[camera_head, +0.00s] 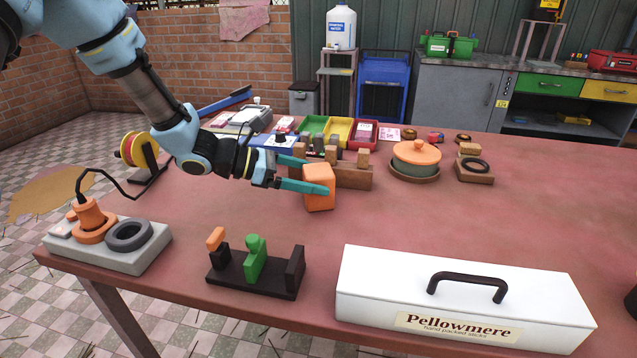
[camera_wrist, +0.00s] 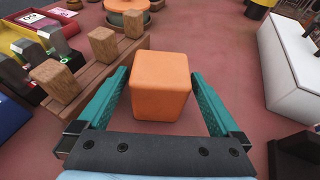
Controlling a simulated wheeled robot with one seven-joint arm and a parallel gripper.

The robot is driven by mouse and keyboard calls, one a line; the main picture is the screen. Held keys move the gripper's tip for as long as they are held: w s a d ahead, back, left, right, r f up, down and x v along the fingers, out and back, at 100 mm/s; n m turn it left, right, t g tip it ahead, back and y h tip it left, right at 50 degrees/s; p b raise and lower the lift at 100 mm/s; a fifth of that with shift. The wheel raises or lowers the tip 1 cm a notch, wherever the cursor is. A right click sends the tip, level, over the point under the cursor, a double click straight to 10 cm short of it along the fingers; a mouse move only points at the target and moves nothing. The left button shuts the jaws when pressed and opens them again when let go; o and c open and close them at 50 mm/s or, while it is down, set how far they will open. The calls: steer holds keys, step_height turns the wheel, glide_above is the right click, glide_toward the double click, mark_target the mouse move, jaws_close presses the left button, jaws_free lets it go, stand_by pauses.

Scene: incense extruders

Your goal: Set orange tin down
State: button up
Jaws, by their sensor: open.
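The orange tin (camera_head: 318,187) is a rounded block standing upright on the reddish table, near its middle. In the wrist view the tin (camera_wrist: 160,85) sits between and partly beyond the tips of my two teal fingers. My gripper (camera_head: 318,182) reaches in from the left, with its fingers low on either side of the tin. My gripper (camera_wrist: 160,90) is open, and a gap shows between the tin and each finger in the wrist view. The tin's underside is hidden.
A wooden rack (camera_head: 348,176) with upright blocks stands close behind the tin. A white Pellowmere box (camera_head: 380,285) lies at the front right, and a dark holder with a green piece (camera_head: 253,262) at the front. A lidded pot (camera_head: 416,160) stands behind right. Table right of the tin is clear.

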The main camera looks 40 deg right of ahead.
steer(key=shift+x, duration=0.85)
steer(key=shift+c, duration=0.2)
steer(key=shift+r, duration=0.1)
steer(key=c, duration=1.5)
